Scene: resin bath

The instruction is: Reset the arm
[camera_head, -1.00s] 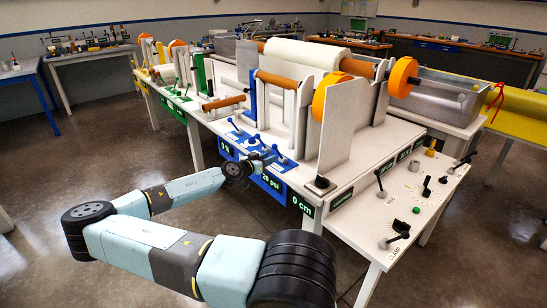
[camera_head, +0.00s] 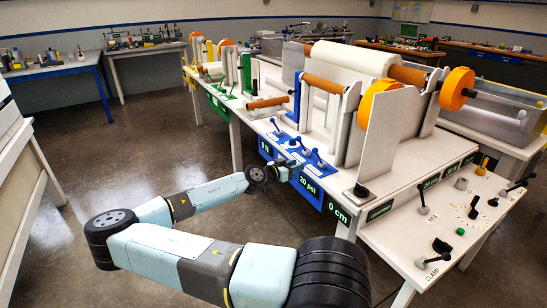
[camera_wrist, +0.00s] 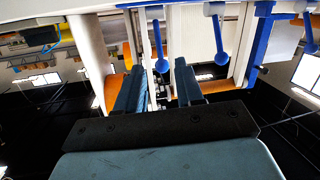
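My arm reaches from the bottom of the head view, with its elbow at the left, to the front of the resin bath machine. My gripper (camera_head: 286,172) is small there and sits close to the blue control panel (camera_head: 312,188), which reads 20 psi. In the wrist view my gripper (camera_wrist: 158,92) has its two dark fingers well apart, with no object gripped. A blue-knobbed lever (camera_wrist: 159,48) shows beyond and between the fingers. Another blue lever (camera_wrist: 219,40) is to their right. Whether the fingers touch the panel cannot be told.
The white machine table (camera_head: 405,205) carries rollers, an orange disc (camera_head: 457,88) and black levers at the right. A metal bath (camera_head: 500,115) stands behind. A white bench edge (camera_head: 18,170) is close at the left. Open floor (camera_head: 165,140) lies between bench and machine.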

